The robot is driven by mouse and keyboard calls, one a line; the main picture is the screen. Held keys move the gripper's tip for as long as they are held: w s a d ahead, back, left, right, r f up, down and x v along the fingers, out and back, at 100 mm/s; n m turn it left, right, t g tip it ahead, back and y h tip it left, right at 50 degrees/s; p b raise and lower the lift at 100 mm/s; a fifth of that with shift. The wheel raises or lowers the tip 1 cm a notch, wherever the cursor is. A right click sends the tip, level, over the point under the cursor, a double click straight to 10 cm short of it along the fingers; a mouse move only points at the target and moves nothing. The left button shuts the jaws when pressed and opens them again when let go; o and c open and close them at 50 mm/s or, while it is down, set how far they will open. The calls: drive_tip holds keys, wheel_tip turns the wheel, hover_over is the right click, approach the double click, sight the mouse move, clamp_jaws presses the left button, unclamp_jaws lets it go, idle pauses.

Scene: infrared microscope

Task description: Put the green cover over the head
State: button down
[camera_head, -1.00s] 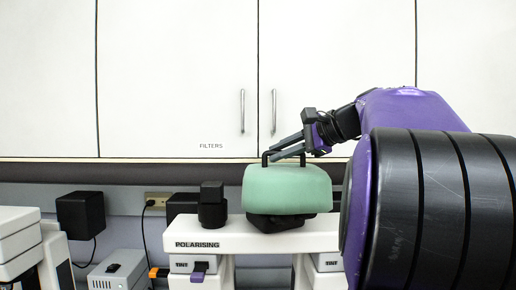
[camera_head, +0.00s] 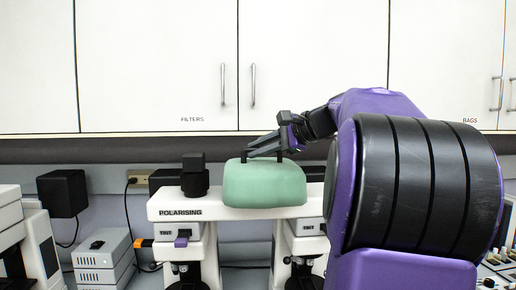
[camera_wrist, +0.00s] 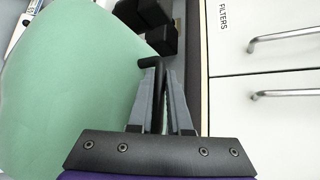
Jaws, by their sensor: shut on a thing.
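The green cover (camera_head: 264,185) is a rounded pale-green block with a black handle on top. It sits low at the right part of the white "POLARISING" microscope bridge (camera_head: 180,211), roughly level, its lower edge overlapping the bridge front. No black head shows below it; the cover hides whatever is under it. My gripper (camera_head: 262,149) is above the cover, reaching in from the right, shut on the handle. In the wrist view my gripper (camera_wrist: 160,72) has its fingers close together at the black handle, with the green cover (camera_wrist: 65,85) filling the left.
A black cylindrical part (camera_head: 194,176) stands on the bridge left of the cover. White wall cabinets (camera_head: 160,65) hang behind, above a dark rail. A black box (camera_head: 62,193) and a grey power unit (camera_head: 102,255) stand to the left.

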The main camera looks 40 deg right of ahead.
drive_tip(key=c, duration=0.8)
unclamp_jaws()
drive_tip(key=shift+o, duration=0.2)
drive_tip(key=p+v, duration=0.1)
drive_tip(key=v, duration=1.6)
drive_tip(key=shift+s, duration=0.3)
drive_tip(key=shift+d, duration=0.1)
